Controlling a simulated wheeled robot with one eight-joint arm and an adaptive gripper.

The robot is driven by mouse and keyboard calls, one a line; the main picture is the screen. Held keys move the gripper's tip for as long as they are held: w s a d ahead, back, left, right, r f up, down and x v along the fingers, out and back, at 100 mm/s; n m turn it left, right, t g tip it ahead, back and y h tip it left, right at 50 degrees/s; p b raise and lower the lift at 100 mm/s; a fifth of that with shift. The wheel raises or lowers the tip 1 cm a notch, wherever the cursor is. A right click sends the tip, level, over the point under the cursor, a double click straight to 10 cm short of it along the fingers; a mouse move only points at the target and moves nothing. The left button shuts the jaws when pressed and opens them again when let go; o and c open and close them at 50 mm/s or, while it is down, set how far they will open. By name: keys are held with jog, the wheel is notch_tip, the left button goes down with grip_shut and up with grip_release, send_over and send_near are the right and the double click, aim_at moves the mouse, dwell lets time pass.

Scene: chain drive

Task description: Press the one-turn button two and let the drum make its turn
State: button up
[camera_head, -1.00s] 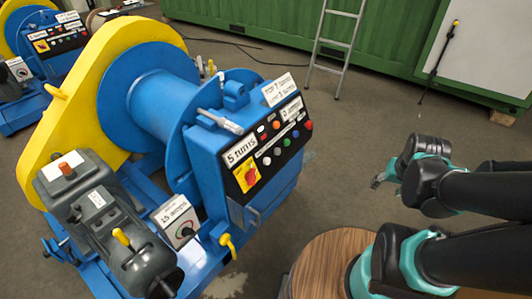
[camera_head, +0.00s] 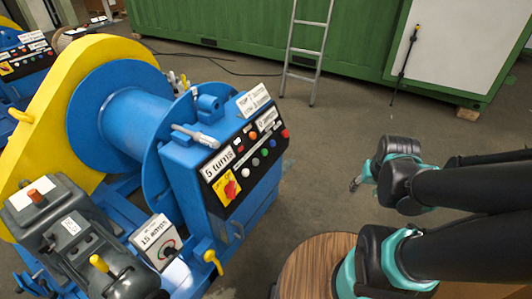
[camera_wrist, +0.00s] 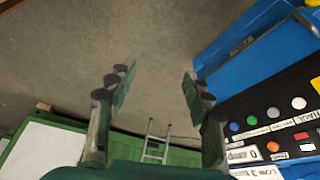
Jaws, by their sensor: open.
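The blue winch drum (camera_head: 130,115) lies between a yellow side guard and a blue flange at the left of the head view. The black button panel (camera_head: 250,152) sits on the blue cabinet in front of it, with several coloured buttons and a red rotary switch (camera_head: 231,188) on yellow. In the wrist view the panel (camera_wrist: 285,105) shows at the right edge, with a blue, a green, an orange and a white button. I cannot read which button is two. My gripper (camera_wrist: 160,88) is open and empty, over bare floor, to the right of the panel in the head view (camera_head: 356,184), not touching it.
A motor (camera_head: 75,235) and a small control box (camera_head: 157,242) stand at the winch's near side. A yellow-handled lever (camera_head: 211,257) sticks out low. A ladder (camera_head: 306,45) leans on the green container (camera_head: 255,35) behind. The floor between panel and gripper is clear.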

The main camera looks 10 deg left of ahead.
grip_shut()
dwell(1.4)
